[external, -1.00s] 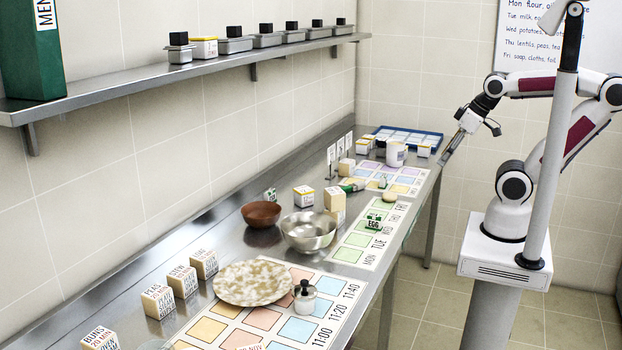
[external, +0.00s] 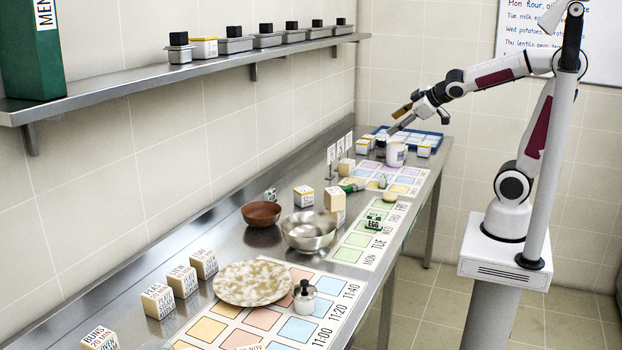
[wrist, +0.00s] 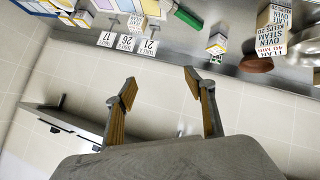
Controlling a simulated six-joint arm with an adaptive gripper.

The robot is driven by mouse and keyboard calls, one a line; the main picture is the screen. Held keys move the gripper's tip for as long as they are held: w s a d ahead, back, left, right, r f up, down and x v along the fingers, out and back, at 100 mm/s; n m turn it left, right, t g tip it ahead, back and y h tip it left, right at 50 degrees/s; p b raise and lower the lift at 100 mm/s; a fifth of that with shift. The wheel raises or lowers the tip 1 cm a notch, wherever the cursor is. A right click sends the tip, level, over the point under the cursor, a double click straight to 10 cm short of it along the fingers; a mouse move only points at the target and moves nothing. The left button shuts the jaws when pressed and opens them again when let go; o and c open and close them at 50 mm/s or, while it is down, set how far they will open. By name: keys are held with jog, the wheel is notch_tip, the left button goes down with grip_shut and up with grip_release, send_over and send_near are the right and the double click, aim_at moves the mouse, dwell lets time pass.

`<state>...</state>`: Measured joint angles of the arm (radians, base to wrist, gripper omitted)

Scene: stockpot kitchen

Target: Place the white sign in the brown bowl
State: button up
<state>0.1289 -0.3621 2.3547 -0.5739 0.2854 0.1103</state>
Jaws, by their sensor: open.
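Several small white signs (external: 331,154) stand upright on thin holders near the wall, toward the far end of the counter. They also show in the wrist view as white cards (wrist: 126,42) with numbers on them. The brown bowl (external: 261,215) rests on the steel counter left of a metal bowl; part of it shows at the right of the wrist view (wrist: 257,64). My gripper (external: 397,119) is open and empty, raised above the far end of the counter. In the wrist view, its fingers (wrist: 159,80) are apart with only wall between them.
A metal bowl (external: 309,232) sits beside the brown one. A white mug (external: 396,155) and a blue tray (external: 425,137) are at the far end. A shelf (external: 200,75) with containers runs along the wall above. Labelled boxes (external: 304,196) stand on the counter.

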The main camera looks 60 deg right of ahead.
jog(key=w+a+f+n+t+y, duration=0.1)
jog(key=w+a+f+n+y, duration=0.3)
jog(key=w, duration=0.4)
jog(key=w+a+f+n+y, duration=0.2)
jog(key=w+f+n+y, duration=0.2)
jog(key=w+n, duration=0.3)
jog(key=s+a+f+n+g+y, duration=0.1)
jog(key=s+a+f+g+y, duration=0.1)
jog(key=s+f+g, duration=0.1)
jog(key=s+a+f+n+g+y, duration=0.1)
jog(key=s+a+f+g+y, duration=0.1)
jog(key=s+f, duration=0.4)
jog(key=s+a+f+n+g+y, duration=0.2)
jog(key=s+f+g+y, duration=0.2)
jog(key=s+f+g, duration=0.1)
jog(key=shift+f, duration=0.4)
jog(key=shift+s+d+f+g+y, duration=0.1)
jog(key=shift+s+g+y, duration=0.3)
jog(key=shift+x, duration=1.3)
